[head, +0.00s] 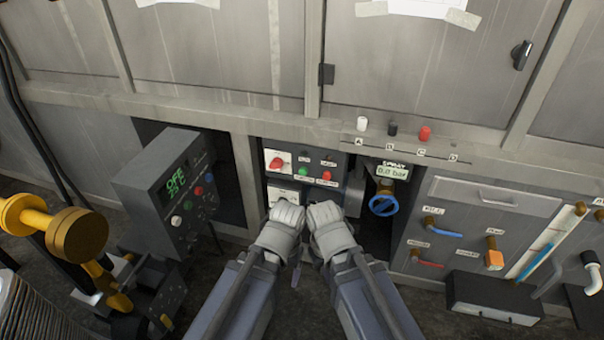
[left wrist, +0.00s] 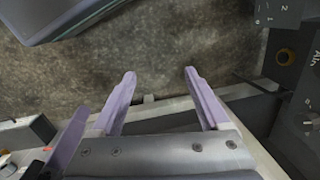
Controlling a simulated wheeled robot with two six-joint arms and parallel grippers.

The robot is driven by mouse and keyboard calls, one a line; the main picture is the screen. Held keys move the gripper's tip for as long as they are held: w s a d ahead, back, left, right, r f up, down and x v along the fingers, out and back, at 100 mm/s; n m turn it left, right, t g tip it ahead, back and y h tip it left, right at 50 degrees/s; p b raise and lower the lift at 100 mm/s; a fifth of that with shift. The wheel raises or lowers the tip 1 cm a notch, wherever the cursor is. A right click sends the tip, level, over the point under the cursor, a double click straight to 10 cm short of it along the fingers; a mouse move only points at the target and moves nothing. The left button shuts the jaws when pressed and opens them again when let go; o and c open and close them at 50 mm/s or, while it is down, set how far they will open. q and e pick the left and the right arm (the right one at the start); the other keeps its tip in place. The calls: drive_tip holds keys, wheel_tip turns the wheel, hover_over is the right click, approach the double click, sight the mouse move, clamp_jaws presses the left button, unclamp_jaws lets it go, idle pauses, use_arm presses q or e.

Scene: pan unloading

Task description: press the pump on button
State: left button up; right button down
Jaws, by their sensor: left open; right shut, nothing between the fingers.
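A grey control panel (head: 346,163) sits in the cabinet opening at the centre of the head view. It carries a green button (head: 303,172), a red button (head: 326,177) and a red knob (head: 277,162) on a white plate. The labels are too small to read, so I cannot tell which is pump on. My left gripper (head: 287,216) and right gripper (head: 324,214) are side by side just below the panel, their fingertips largely hidden. In the left wrist view the left gripper's fingers (left wrist: 160,77) are apart with nothing between them. The right gripper is shut and empty.
A grey box with a green OFF display (head: 177,178) stands left. A blue valve wheel (head: 383,204) under a pressure display (head: 392,171) is close right of my right gripper. Yellow pipework (head: 75,232) stands far left. Coloured valve handles (head: 445,234) are on the right panel.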

use_arm(q)
clamp_jaws()
idle(0.4)
idle(1.0)
